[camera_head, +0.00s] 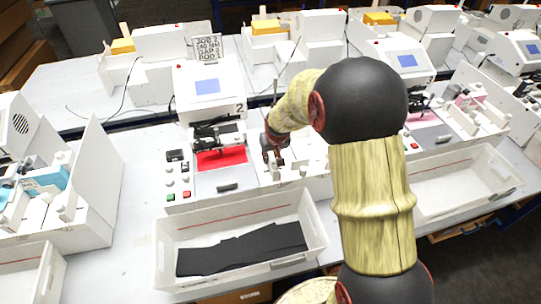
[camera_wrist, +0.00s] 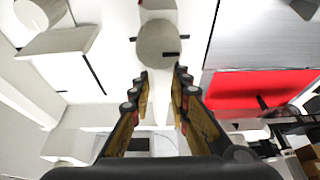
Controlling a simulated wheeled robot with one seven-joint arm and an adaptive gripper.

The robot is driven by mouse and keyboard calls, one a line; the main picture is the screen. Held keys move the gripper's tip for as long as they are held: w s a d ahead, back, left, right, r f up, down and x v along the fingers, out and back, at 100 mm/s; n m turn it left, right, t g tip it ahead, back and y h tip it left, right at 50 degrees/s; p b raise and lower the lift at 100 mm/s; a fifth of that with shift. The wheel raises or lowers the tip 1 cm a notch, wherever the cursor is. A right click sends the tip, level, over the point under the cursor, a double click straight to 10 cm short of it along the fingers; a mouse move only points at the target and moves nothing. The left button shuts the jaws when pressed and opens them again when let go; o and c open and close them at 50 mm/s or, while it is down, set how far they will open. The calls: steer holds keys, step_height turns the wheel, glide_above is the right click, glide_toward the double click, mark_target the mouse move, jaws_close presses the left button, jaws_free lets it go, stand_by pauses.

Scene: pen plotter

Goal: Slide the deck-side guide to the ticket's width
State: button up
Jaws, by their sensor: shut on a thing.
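Another guide (camera_wrist: 62,42) with a round knob stands apart at the left in the wrist view. A red sheet (camera_wrist: 255,90) lies on the deck; it also shows in the head view (camera_head: 222,158).
Machine 2 (camera_head: 207,92) with its blue screen stands behind the deck. Buttons (camera_head: 178,182) line its left side. A white tray (camera_head: 170,238) holding dark sheets (camera_head: 240,250) is in front. Similar stations stand on both sides and behind.

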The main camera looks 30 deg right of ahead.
jaws_close()
steer(key=shift+d, duration=0.35)
steer(key=shift+s+d, duration=0.1)
steer(key=shift+d, duration=0.3)
steer(key=shift+a, duration=0.15)
steer(key=o, duration=0.7)
jaws_free()
steer(key=shift+o, duration=0.2)
steer(key=shift+r, duration=0.1)
steer(key=v, duration=1.1)
steer(key=shift+s+r, duration=0.2)
steer(key=shift+r, duration=0.15)
